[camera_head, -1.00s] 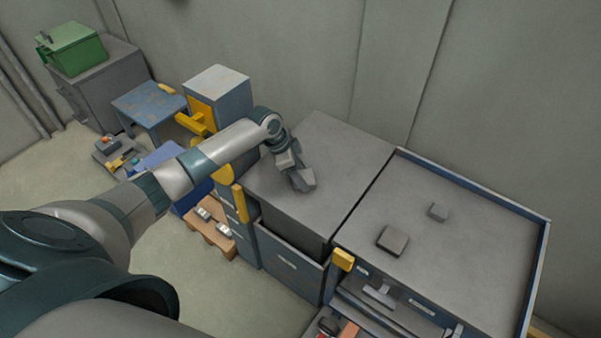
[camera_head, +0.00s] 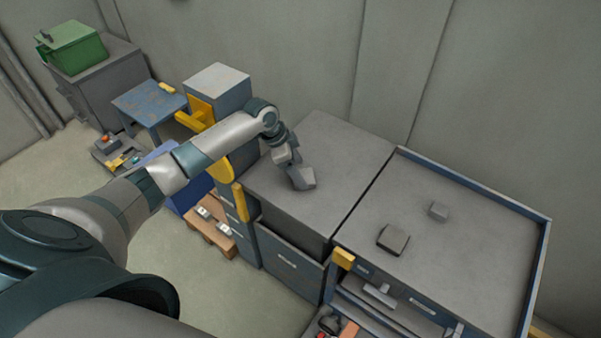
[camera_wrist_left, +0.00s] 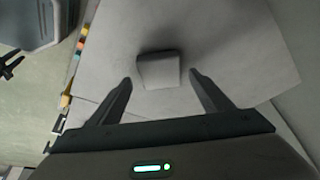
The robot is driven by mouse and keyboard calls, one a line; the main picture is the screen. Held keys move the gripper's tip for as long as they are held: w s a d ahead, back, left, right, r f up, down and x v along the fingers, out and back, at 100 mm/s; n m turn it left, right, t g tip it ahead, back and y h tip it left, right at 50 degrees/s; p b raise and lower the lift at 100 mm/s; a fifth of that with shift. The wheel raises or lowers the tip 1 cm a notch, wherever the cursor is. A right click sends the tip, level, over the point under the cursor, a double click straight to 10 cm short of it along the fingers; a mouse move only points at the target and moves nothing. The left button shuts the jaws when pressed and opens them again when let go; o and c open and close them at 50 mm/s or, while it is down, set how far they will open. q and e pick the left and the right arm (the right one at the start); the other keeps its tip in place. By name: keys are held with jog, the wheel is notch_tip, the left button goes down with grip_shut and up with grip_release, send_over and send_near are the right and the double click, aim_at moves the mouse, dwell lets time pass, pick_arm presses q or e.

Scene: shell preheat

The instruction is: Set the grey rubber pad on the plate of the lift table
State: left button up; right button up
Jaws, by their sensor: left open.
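My left gripper (camera_head: 301,178) is low over the grey top of the middle cabinet (camera_head: 335,150). In the left wrist view its two fingers (camera_wrist_left: 160,82) are open and apart. A small grey block (camera_wrist_left: 158,69) with rounded edges sits on the pale surface ahead of and between the fingertips, not gripped. It looks like the grey rubber pad, but I cannot be sure. In the head view I cannot tell this block from the hand. I cannot clearly identify the lift table; a low blue table with a worn top (camera_head: 148,103) stands at left. My right gripper is not visible.
A blue column with yellow parts (camera_head: 217,90) stands beside my left forearm. A green box (camera_head: 72,48) is at far left. The right bench has free room.

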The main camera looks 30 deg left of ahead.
pick_arm(q)
jog(key=b+v, duration=0.1)
jog(key=v, duration=0.9)
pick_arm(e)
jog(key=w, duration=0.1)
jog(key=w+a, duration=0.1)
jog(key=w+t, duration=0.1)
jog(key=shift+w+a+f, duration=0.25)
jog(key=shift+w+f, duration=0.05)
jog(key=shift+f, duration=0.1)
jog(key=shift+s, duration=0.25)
